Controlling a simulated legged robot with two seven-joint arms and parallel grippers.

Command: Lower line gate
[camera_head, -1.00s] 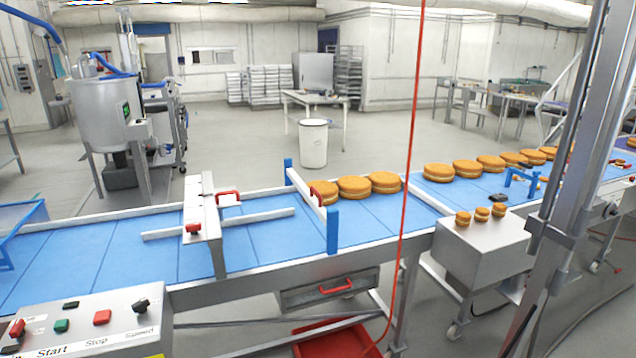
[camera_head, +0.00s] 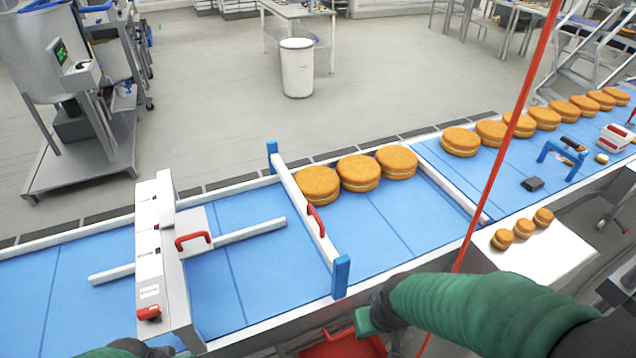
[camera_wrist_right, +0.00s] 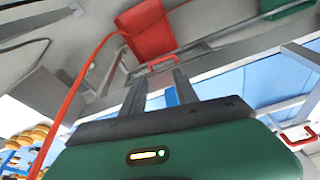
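The line gate is a white bar (camera_head: 292,193) across the blue belt between two blue posts (camera_head: 341,277), with a red handle (camera_head: 315,219) on it. I cannot tell how far the bar is above the belt. My right gripper (camera_wrist_right: 157,76) is open and empty in the right wrist view, its two fingers apart. In the head view its green housing (camera_head: 369,321) is at the belt's near side, right of the near post and apart from the gate handle. My left arm (camera_head: 125,347) barely shows at the bottom left; its fingers are hidden.
Several round cakes (camera_head: 359,173) lie on the belt right of the gate. A white hooded unit (camera_head: 160,255) with a red handle stands left. A red cable (camera_head: 492,180) hangs near my right arm. A red bin (camera_wrist_right: 148,30) is below the line.

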